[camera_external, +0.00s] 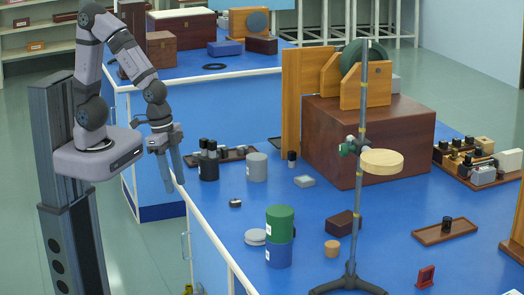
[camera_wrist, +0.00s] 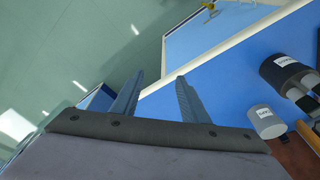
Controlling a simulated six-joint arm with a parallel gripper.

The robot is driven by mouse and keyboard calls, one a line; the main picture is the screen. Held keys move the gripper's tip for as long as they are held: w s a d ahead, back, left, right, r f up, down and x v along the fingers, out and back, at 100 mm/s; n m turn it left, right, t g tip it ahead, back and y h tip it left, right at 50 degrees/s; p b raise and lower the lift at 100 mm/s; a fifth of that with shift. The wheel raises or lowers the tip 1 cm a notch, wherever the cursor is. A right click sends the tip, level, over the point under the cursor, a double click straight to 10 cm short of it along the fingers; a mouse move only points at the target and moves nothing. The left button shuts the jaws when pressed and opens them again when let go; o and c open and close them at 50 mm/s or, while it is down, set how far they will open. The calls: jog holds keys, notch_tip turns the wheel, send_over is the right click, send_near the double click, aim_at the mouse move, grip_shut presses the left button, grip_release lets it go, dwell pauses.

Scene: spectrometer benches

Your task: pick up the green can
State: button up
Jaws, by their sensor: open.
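The green can (camera_external: 280,222) sits on top of a blue can (camera_external: 278,252) on the blue bench top, near its front edge, in the external view. My gripper (camera_external: 177,188) is open and empty. It hangs beside the bench's left edge, to the left of and above the green can, well apart from it. In the wrist view my gripper (camera_wrist: 158,82) shows two separated fingers with nothing between them. The green can is not visible in the wrist view.
A grey can (camera_external: 257,167) and a dark can (camera_external: 208,168) stand behind the green can. A stand with a tall rod (camera_external: 359,210) and round wooden disc (camera_external: 382,162) is to its right. A grey disc (camera_external: 255,237) and dark block (camera_external: 343,223) lie nearby.

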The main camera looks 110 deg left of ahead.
jog(key=w+f+t+b, duration=0.2)
jog(key=w, duration=0.3)
jog(key=w+f+t+b, duration=0.2)
jog(key=w, duration=0.4)
jog(key=w+f+t+b, duration=0.1)
jog(key=w+t+b, duration=0.1)
jog(key=w, duration=0.4)
jog(key=shift+a+f+b, duration=0.15)
jog(key=shift+f+b, duration=0.25)
jog(key=shift+b, duration=0.05)
jog(key=w+t+b, duration=0.1)
jog(key=w+t, duration=0.1)
jog(key=w, duration=0.1)
jog(key=w+t+b, duration=0.2)
jog(key=w, duration=0.1)
jog(key=w+r+t+b, duration=0.1)
jog(key=w, duration=0.3)
jog(key=shift+t+b, duration=0.35)
jog(key=shift+t, duration=0.05)
jog(key=shift+w+r+t, duration=0.3)
jog(key=shift+r, duration=0.1)
jog(key=shift+p+x, duration=0.65)
jog(key=shift+x, duration=3)
jog(key=shift+r, duration=0.15)
jog(key=shift+c, duration=0.3)
grip_shut()
